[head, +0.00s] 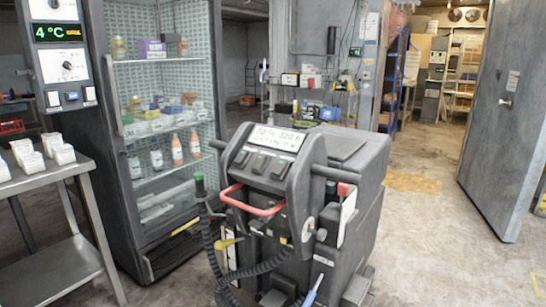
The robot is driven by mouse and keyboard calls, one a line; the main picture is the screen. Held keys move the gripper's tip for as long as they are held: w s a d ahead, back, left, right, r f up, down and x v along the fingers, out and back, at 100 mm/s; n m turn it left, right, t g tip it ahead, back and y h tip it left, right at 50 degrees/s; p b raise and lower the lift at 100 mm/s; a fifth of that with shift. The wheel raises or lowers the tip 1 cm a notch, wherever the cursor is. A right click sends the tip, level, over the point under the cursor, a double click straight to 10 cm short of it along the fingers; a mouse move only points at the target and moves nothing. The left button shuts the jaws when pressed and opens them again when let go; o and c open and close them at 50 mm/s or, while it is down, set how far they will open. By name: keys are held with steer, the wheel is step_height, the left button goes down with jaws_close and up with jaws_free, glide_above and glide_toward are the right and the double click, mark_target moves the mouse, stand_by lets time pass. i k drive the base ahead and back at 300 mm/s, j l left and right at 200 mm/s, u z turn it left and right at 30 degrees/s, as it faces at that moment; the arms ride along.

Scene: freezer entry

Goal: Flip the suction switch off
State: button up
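A dark grey floor machine (350,165) stands in the middle of the head view, its control panel (290,163) tilted towards me. Several dark switches sit in a row on the panel, among them a left one (242,157), a middle one (260,163) and a right one (279,168). I cannot tell which is the suction switch, nor whether any is on or off. A white label (275,137) above them has text too small to read surely. A red handle (252,208) is below the panel. My gripper is not in view.
A glass-fronted fridge (165,110) holding bottles and boxes stands behind the machine at left. A steel table (60,175) with white cartons is at far left. A black hose (225,265) hangs at the machine's front. Floor is clear at right, before an open grey door (505,130).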

mark_target(259, 162)
steer(key=i+j, duration=0.1)
steer(key=i, duration=0.4)
steer(key=i+j, duration=0.1)
steer(key=i, duration=0.45)
